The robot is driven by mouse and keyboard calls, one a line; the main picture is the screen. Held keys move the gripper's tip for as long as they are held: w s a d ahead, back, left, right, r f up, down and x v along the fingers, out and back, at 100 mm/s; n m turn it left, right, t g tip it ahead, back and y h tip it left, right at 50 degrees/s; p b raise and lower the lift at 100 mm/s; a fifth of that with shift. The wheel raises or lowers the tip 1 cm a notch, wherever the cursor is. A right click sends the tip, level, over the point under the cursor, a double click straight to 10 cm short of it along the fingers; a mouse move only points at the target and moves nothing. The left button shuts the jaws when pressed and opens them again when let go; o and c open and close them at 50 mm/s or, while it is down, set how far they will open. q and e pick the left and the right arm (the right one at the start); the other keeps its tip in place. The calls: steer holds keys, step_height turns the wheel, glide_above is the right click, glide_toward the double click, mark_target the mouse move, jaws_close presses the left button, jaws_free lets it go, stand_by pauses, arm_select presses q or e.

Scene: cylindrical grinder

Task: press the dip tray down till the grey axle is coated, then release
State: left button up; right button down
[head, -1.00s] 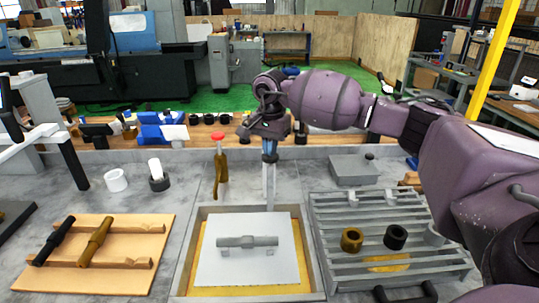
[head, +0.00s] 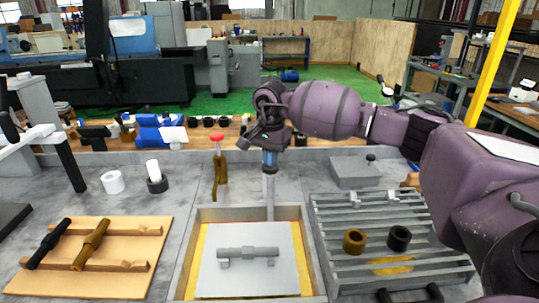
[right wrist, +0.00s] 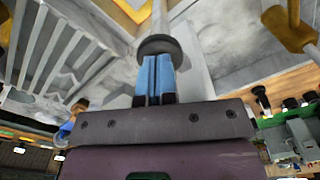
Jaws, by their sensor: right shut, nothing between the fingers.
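The light grey dip tray plate (head: 215,280) lies level within a shallow box (head: 180,262) with a yellow bottom or bath. The grey axle (head: 248,253) rests crosswise on small supports on the plate and looks plain grey. A grey post (head: 269,192) with a round knob rises at the plate's back edge. My right gripper (head: 269,158) points down with its blue fingers shut and empty, their tips at the post's knob. The right wrist view shows the shut fingers (right wrist: 154,78) against the grey knob (right wrist: 160,45), apparently touching it. My left gripper is not seen.
A slatted rack (head: 345,270) with a brown ring (head: 354,240) and a black ring (head: 399,238) stands right of the box. A wooden board (head: 130,225) with black and brown axles lies left. A red-topped brown tool (head: 219,170) stands close left of the post.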

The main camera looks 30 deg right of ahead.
mark_target(271, 173)
steer(key=shift+f+b, duration=0.6)
steer(key=shift+f, duration=0.65)
steer(key=shift+f+b, duration=0.6)
steer(key=shift+f, duration=0.65)
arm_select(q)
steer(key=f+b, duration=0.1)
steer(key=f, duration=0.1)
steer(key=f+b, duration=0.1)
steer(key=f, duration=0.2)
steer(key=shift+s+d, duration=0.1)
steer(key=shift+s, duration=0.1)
arm_select(e)
step_height(271, 173, down, 4)
steer(key=shift+f, duration=0.2)
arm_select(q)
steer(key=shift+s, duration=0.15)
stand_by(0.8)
arm_select(e)
steer(key=shift+r, duration=0.15)
